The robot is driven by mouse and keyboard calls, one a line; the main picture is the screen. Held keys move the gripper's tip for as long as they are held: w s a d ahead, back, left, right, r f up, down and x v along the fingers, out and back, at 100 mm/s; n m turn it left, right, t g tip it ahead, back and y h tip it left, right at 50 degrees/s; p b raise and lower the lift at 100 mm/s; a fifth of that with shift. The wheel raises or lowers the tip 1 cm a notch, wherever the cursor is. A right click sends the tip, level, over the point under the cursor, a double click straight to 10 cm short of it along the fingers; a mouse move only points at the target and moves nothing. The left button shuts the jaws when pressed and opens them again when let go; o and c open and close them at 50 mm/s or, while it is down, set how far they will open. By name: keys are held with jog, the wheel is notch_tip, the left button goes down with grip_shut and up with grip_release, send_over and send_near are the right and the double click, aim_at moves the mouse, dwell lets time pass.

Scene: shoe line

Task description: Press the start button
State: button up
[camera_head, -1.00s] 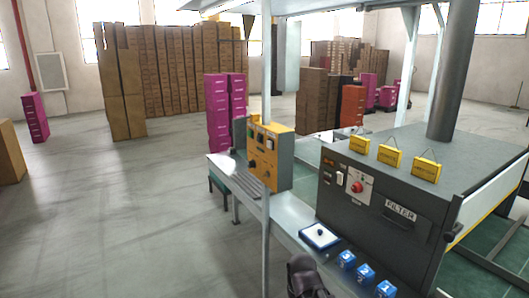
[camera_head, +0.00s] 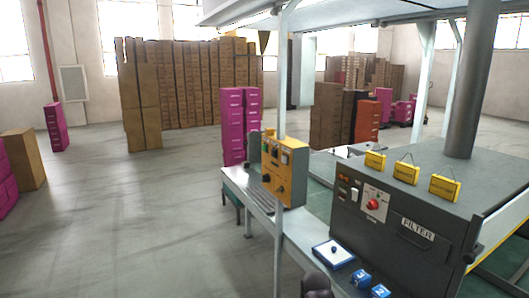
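A yellow and grey control box (camera_head: 285,168) stands on the near side of the line, beside a white post. Its front carries several small buttons and dark knobs, too small to read. The dark filter machine (camera_head: 400,215) to its right has a panel with a red knob (camera_head: 373,204) and a small white switch (camera_head: 354,194). I cannot tell which control is the start button. A dark rounded part of my arm (camera_head: 317,285) shows at the bottom edge, below and apart from the control box. Its fingers cannot be made out.
Yellow tags (camera_head: 405,172) stand on the machine. Stacked brown boxes (camera_head: 185,85) and magenta boxes (camera_head: 233,125) stand behind. The floor at left is open.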

dwell(0.3)
grip_shut()
dwell(1.1)
